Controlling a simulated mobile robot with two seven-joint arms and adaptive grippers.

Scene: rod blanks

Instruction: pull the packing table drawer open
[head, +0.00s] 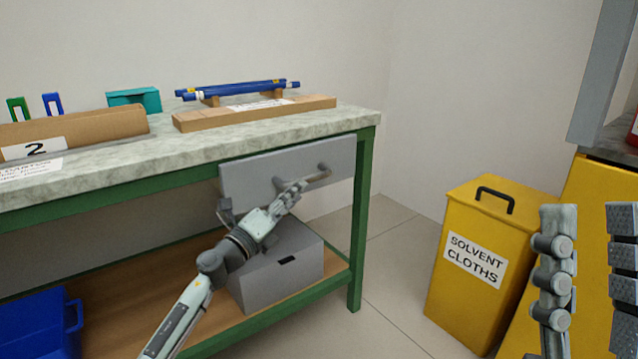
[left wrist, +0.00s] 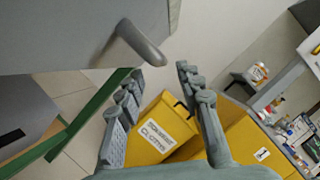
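The packing table drawer has a plain grey front (head: 250,178) under the tabletop's right end. I cannot tell whether it stands slightly out. Its grey bar handle (head: 320,179) sticks out from the front. My left gripper (head: 299,187) is at the handle in the head view. In the left wrist view its fingers (left wrist: 159,72) are spread, with the handle (left wrist: 142,44) ahead of the tips, toward the left finger. The handle does not look clasped; contact is unclear. My right gripper (head: 590,265) is open and empty at the right edge, away from the table.
A grey box (head: 300,262) sits on the lower shelf below the drawer. A yellow solvent cloths bin (head: 455,285) stands right of the table. The green table leg (head: 361,225) is close by. Blue rods (head: 245,88) rest on a wooden stand on top.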

